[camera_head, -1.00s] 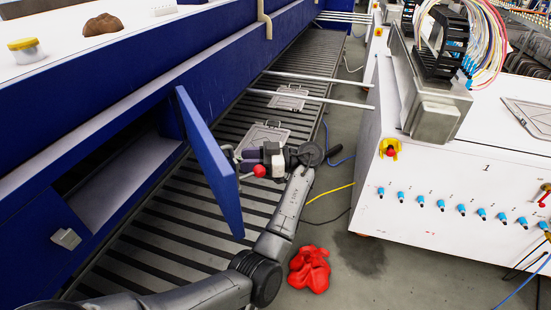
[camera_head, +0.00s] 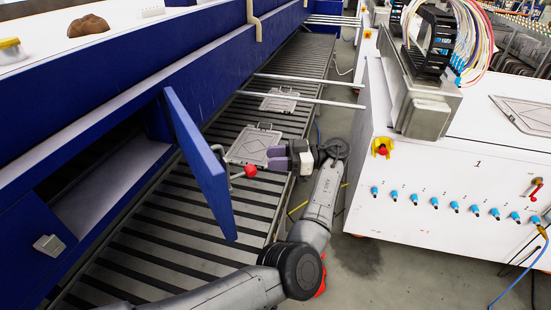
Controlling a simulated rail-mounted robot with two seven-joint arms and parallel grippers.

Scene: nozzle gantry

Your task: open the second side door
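A blue side door (camera_head: 203,165) of the long blue machine stands swung outward, leaving a dark opening with a light shelf (camera_head: 110,190) behind it. Its handle with a red knob (camera_head: 250,171) sticks out to the right from the door's outer face. My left gripper (camera_head: 273,158) is just right of the red knob, apart from it and empty; its fingers look parted. To the lower left, a blue panel with a grey latch (camera_head: 48,244) sits flush with the machine's side. I cannot tell which door counts as second. My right gripper is out of view.
A slatted conveyor (camera_head: 180,245) runs beside the machine, with flat grey frames (camera_head: 253,146) and crossing bars (camera_head: 310,79) on it. A white cabinet (camera_head: 440,175) with blue fittings stands right. Floor between is narrow; red cloth (camera_head: 321,287) is mostly hidden by my arm.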

